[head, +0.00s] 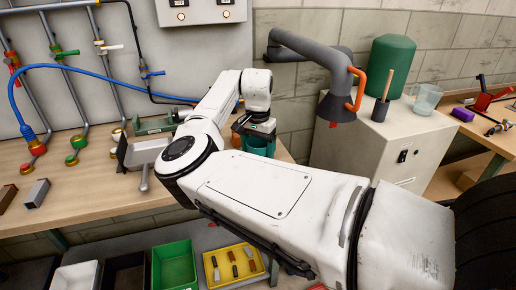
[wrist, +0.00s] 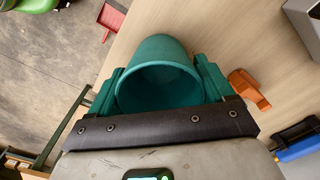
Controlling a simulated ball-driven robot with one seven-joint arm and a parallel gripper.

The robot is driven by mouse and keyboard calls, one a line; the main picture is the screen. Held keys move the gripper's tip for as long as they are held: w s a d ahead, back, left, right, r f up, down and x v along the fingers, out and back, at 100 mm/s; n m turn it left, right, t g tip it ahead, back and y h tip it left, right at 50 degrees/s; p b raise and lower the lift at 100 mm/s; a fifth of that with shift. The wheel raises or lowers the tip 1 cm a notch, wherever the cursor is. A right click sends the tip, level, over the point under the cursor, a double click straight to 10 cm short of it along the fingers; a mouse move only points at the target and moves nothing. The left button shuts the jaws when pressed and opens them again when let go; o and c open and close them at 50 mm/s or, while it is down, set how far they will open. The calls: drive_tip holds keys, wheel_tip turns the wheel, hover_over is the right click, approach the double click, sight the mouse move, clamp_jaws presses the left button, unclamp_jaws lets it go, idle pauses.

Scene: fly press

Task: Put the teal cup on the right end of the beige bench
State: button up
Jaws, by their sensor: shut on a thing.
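The teal cup (wrist: 158,82) is between the green fingers of my gripper (wrist: 160,76) in the wrist view, its open mouth facing the camera. My gripper is shut on its sides. In the head view my gripper (head: 256,130) holds the cup (head: 259,146) at the right end of the beige bench (head: 110,190). My arm hides part of that end. In the wrist view the cup is near the edge of the beige bench top (wrist: 225,35). I cannot tell whether its base touches the top.
An orange block (wrist: 248,90) lies right of the cup in the wrist view. A grey scoop-like tray (head: 147,155) and a green vise-like tool (head: 155,125) are on the bench. Green (head: 174,268) and yellow (head: 211,270) bins stand below. A grey cabinet (head: 350,155) stands right.

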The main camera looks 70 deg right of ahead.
drive_tip(key=o, duration=1.1)
drive_tip(key=shift+f, duration=0.1)
wheel_tip(320, 180, up, 12)
drive_tip(key=shift+r, duration=0.15)
